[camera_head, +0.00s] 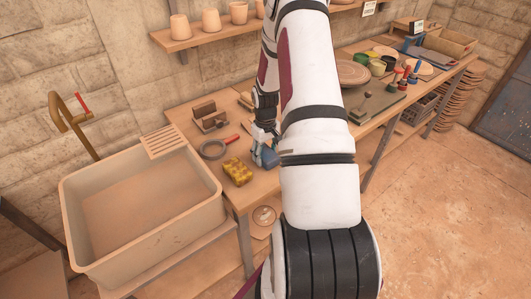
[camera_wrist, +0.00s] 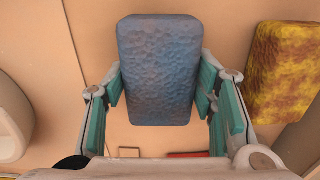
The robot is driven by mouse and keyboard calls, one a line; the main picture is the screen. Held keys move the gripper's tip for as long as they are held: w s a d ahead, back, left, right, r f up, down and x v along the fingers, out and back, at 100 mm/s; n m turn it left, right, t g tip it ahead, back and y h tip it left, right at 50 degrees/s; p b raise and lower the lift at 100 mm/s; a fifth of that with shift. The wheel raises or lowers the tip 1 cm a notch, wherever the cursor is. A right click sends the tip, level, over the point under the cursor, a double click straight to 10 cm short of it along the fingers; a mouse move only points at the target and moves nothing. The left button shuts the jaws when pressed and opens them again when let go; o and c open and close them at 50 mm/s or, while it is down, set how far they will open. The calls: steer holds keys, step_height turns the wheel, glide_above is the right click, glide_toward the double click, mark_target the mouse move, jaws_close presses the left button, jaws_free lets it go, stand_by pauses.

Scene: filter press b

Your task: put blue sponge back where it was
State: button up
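The blue sponge (camera_wrist: 160,70) fills the middle of the wrist view, between the two fingers of my gripper (camera_wrist: 160,88). The teal finger pads meet its left and right sides, and I see no clear gap. In the head view the blue sponge (camera_head: 269,158) shows low at the bench's front left, below my gripper (camera_head: 262,146), partly hidden by my arm. I cannot tell whether its underside touches the bench. A yellow, brown-stained sponge (camera_head: 238,171) lies to its left on the bench; it also shows at the right of the wrist view (camera_wrist: 285,68).
The wooden bench (camera_head: 222,187) also carries a ring-shaped tool with a red handle (camera_head: 213,149) and a wooden block holder (camera_head: 208,118). A large sink (camera_head: 143,215) stands left. Pots and tools crowd the bench's right part. A shelf with cups (camera_head: 210,36) hangs above.

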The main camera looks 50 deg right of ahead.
mark_target(265, 152)
steer(key=o, duration=0.3)
steer(key=shift+r, duration=0.1)
step_height(265, 152, up, 12)
steer(key=w+a+r+t+h, duration=0.1)
steer(key=w+a+r, duration=0.1)
steer(key=a+r, duration=0.95)
steer(key=s+a+r+n+t, duration=0.1)
steer(key=s+a+r, duration=0.1)
steer(key=a+r, duration=0.65)
steer(key=s+a+r+n+t+y, duration=0.1)
steer(key=s+a+r+t, duration=0.2)
steer(key=s+a+r, duration=0.4)
steer(key=s+a, duration=0.6)
steer(key=a, duration=0.1)
steer(key=shift+s+r+n+t+b, duration=0.15)
steer(key=shift+s+n+t+b, duration=0.15)
steer(key=shift+s+b, duration=0.1)
steer(key=shift+a, duration=0.1)
